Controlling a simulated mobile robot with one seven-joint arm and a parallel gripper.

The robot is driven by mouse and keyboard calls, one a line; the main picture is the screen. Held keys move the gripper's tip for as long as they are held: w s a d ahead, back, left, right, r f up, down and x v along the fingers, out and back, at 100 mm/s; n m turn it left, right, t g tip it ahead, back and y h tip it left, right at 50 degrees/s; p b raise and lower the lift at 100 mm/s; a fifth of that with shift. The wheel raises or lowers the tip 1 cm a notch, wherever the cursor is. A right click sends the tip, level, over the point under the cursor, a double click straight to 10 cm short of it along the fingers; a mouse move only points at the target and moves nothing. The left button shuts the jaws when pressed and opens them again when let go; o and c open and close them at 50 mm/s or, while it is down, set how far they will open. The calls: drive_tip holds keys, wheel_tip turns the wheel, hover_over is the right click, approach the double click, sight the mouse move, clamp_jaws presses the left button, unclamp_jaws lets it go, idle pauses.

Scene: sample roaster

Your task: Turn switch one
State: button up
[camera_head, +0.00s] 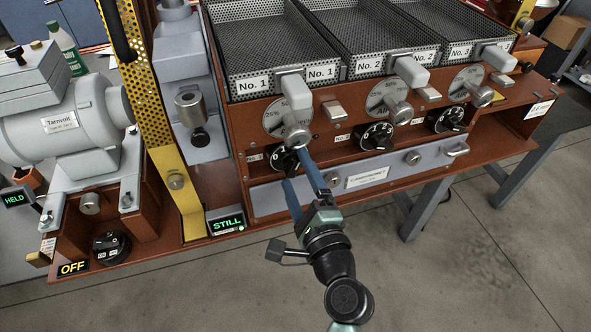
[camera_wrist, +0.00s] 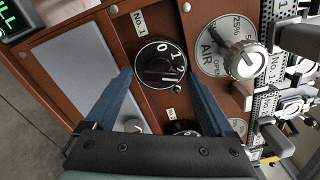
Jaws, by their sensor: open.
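Switch one is a black rotary knob (camera_wrist: 158,62) with white figures around its rim, beside a white "No. 1" label (camera_wrist: 139,22) on the brown panel. In the head view the knob (camera_head: 282,161) is partly hidden by my gripper. My gripper (camera_head: 294,166) is open, with its blue fingers reaching up to the panel at the knob. In the wrist view my gripper (camera_wrist: 157,73) has one fingertip on either side of the knob's lower part, with nothing between them but the knob. I cannot tell whether the fingers touch it.
The "AIR" dial with a metal knob (camera_wrist: 243,58) is just right of the switch. Other black switches, such as number two (camera_head: 376,135), sit further right. A grey drawer (camera_head: 400,165) lies below. A "STILL" display (camera_head: 227,223) stands to the left.

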drive_tip(key=shift+w+a, duration=0.15)
drive_tip(key=shift+w, duration=0.35)
drive_tip(key=c, duration=1.4)
